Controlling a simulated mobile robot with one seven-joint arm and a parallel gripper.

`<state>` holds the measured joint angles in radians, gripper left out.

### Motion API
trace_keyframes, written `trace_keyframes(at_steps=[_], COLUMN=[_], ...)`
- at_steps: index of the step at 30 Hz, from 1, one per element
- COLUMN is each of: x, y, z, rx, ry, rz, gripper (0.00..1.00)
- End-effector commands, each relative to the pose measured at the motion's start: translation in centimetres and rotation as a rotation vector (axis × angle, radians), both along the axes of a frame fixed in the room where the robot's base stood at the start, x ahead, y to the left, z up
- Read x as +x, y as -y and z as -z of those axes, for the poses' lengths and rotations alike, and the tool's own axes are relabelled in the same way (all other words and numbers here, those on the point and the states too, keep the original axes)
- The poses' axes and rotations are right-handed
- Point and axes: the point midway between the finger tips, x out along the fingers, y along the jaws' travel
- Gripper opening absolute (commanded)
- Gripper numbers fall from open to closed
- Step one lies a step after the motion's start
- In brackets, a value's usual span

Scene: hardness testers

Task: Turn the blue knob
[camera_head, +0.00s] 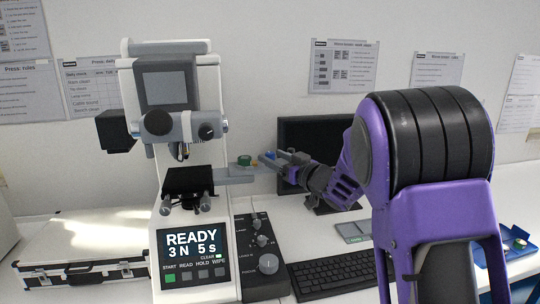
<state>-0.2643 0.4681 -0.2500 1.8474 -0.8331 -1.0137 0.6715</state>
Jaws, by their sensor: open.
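A white hardness tester (185,100) stands left of centre, with a lit READY display (195,242) on its front. Its control panel (247,262) carries several grey knobs, the largest a grey knob (268,264) near the front. A dark knob (206,131) sits on the head. I see no knob that is clearly blue; it may be hidden. My gripper (266,159) is open, raised above and behind the panel, close to the right end of the tester's grey side arm (238,177). I cannot tell whether they touch.
A black keyboard (330,272) lies right of the panel. A dark monitor (310,135) stands behind my gripper. A silver case (85,255) lies at left, and a blue tray (496,256) at far right. My purple arm hides much of the right-hand bench.

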Motion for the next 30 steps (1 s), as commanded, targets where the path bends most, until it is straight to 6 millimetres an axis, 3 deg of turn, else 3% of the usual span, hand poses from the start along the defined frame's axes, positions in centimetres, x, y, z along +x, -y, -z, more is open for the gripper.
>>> trace_keyframes(at_steps=[6,16,26,30], x=[1.5,1.7,1.7,1.7], y=[-1.3,-1.5,-1.4,-1.4], z=[0.0,0.0,0.0,0.0], rx=[-0.001,0.0,-0.001,-0.001], ry=[0.0,0.0,0.001,0.001], rz=[0.0,0.001,0.001,0.001], gripper=[0.63,0.61,0.02,0.0])
